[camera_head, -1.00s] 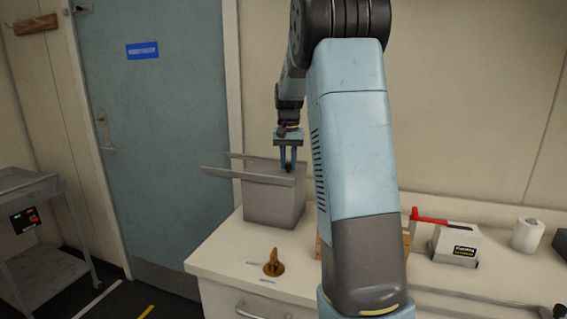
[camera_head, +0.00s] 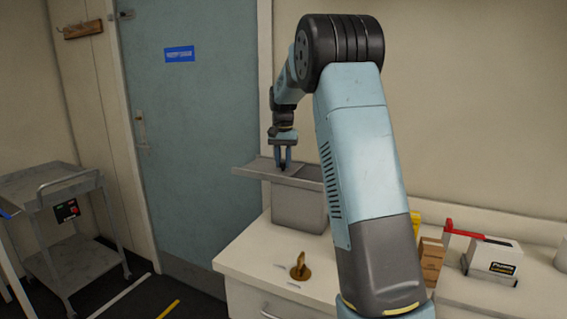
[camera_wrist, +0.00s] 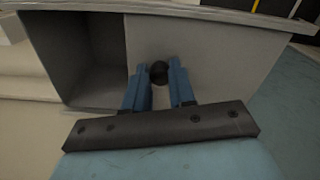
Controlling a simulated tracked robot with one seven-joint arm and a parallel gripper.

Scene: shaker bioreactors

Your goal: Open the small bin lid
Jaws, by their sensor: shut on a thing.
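The small grey bin (camera_head: 298,208) stands on the counter at the wall beside the door. Its flat lid (camera_head: 258,170) lies level and sticks out past the bin's left side. In the wrist view the bin's dark inside (camera_wrist: 85,55) shows on the left, and the lid (camera_wrist: 215,50) covers the right part. My gripper (camera_head: 283,162) is above the lid, fingers pointing down. In the wrist view my gripper (camera_wrist: 166,68) has its blue fingers shut on the lid's round black knob (camera_wrist: 158,72).
A brown hook-like object (camera_head: 299,268) lies on the counter in front of the bin. A white box with a red lever (camera_head: 494,260) and a wooden block (camera_head: 432,258) stand to the right. A grey cart (camera_head: 62,212) is at the left.

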